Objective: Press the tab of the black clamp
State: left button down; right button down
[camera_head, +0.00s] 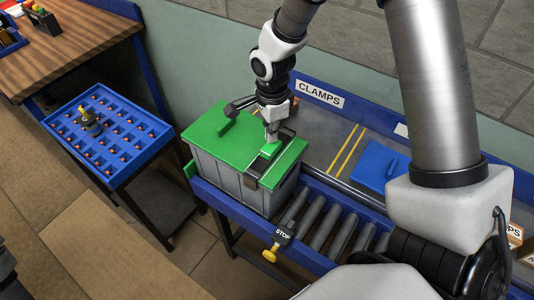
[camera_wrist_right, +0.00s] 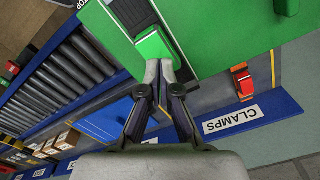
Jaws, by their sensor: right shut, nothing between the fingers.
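A grey box with a green lid (camera_head: 214,131) stands on the roller conveyor. A black clamp (camera_head: 252,171) sits across the lid's near right part, with a bright green tab (camera_head: 271,148) on top. My right gripper (camera_head: 270,137) points down at this tab, its fingers shut with nothing between them. In the right wrist view, the fingertips (camera_wrist_right: 160,69) are at the edge of the bright green tab (camera_wrist_right: 154,47); whether they touch it I cannot tell. The gripper partly hides the clamp.
A second dark clamp-like part (camera_head: 240,104) is at the lid's far edge. The CLAMPS label (camera_head: 320,93) marks the shelf behind; a red clamp (camera_wrist_right: 243,84) lies there. A yellow STOP handle (camera_head: 270,253) is in front. A blue tray (camera_head: 105,154) stands left.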

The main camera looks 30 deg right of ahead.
aim_at(271, 146)
jog(key=shift+s, duration=0.1)
jog(key=shift+f+b, duration=0.95)
jog(key=shift+f, duration=0.2)
dwell(0.8)
dwell(0.5)
notch_tip(271, 146, up, 9)
jog(key=p, duration=0.7)
dwell(0.4)
